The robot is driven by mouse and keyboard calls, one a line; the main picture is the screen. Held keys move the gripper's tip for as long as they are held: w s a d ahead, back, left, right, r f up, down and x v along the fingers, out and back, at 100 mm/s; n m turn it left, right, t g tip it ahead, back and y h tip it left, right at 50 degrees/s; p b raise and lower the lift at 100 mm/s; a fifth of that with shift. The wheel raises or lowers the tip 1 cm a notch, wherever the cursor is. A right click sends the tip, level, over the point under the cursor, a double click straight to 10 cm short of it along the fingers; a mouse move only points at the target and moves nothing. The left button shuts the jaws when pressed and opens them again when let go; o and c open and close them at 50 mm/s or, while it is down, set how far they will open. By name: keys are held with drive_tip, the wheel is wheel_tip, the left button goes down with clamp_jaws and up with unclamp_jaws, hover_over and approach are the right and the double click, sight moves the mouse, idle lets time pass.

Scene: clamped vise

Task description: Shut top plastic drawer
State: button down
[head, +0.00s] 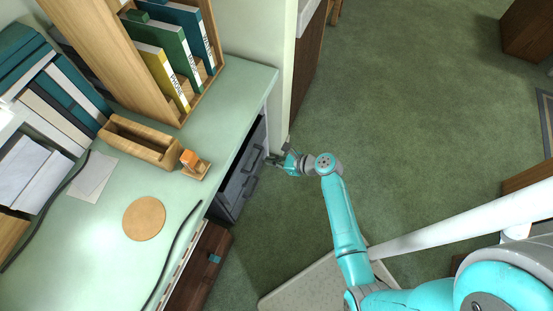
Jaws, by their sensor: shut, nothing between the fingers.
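A grey plastic drawer unit (238,182) stands under the right edge of the pale green desk. Its front and dark handles face right. The top drawer is partly hidden by the desktop, and I cannot tell how far it stands out. My gripper (273,160) is at the right of the unit's upper part, close to the drawer front. It looks shut and empty. I cannot tell whether it touches the drawer.
The desk top (105,235) holds a wooden organizer (140,140), a round cork mat (144,218) and a wooden rack (130,45) with binders. A pale wall end (287,75) stands just beyond my gripper. Green carpet (420,110) is open to the right.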

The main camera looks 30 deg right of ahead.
sight(245, 154)
drive_tip(key=x, duration=0.2)
drive_tip(key=r+x, duration=0.1)
drive_tip(key=x, duration=0.4)
drive_tip(key=shift+w+a, duration=0.45)
drive_tip(key=shift+w, duration=0.15)
drive_tip(key=shift+w+a, duration=0.25)
drive_tip(key=shift+w, duration=0.05)
drive_tip(key=shift+w+a, duration=0.75)
drive_tip(key=shift+w, duration=0.3)
